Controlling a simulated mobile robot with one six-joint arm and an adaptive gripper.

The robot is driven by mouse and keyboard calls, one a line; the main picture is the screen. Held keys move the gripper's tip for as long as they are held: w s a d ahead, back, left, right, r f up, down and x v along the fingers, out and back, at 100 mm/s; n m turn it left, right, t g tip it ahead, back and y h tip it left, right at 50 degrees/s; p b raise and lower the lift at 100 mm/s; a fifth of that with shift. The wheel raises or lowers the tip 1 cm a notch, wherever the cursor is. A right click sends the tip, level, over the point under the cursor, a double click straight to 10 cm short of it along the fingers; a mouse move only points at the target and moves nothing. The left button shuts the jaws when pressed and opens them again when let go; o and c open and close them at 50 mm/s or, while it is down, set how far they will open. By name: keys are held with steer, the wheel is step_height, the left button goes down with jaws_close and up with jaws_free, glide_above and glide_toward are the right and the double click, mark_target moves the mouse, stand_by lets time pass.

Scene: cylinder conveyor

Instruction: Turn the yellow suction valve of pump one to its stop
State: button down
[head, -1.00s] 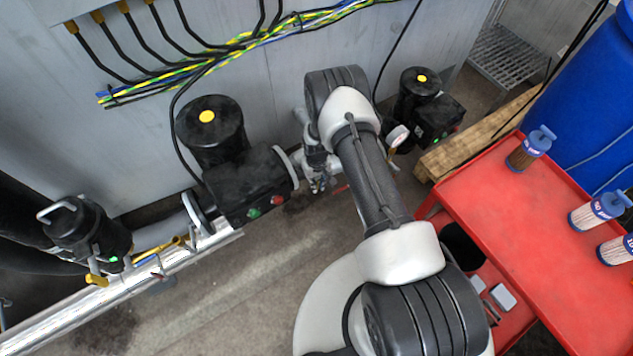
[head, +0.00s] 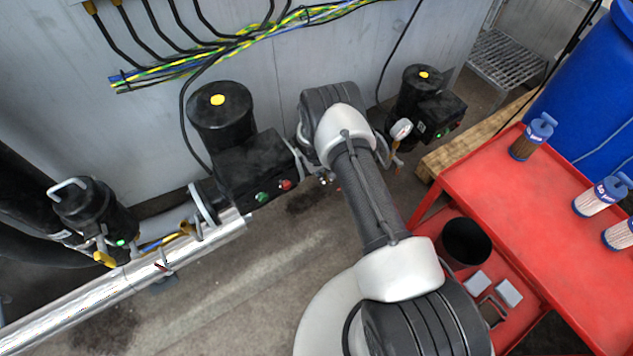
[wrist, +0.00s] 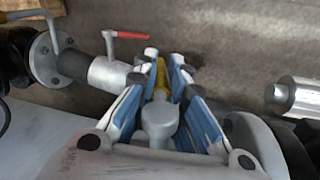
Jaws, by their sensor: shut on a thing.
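In the wrist view, a narrow yellow handle (wrist: 161,80) stands between the blue-padded fingers of my gripper (wrist: 165,65). The fingers are shut on it from both sides. A grey rounded valve part (wrist: 159,120) lies between the fingers, nearer the camera. In the head view, my arm hides the handle and most of the gripper, beside the black pump (head: 256,165) with green and red buttons. The handle's full length and its angle to the pipe cannot be told.
A red lever (wrist: 132,35) on a silver pipe is close to the fingertips in the wrist view. A second black pump (head: 425,105) and a gauge (head: 401,128) are right of my arm. A red trolley (head: 520,215) with filters stands further right. Open floor lies at front left.

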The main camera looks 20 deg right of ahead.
steer(key=shift+w, duration=0.1)
stand_by(0.3)
steer(key=c, duration=1.8)
jaws_free()
steer(key=shift+o, duration=0.7)
steer(key=shift+r, duration=0.2)
steer(key=shift+o, duration=0.4)
steer(key=v, duration=1.1)
steer(key=shift+s+a+r, duration=0.2)
steer(key=shift+r, duration=0.05)
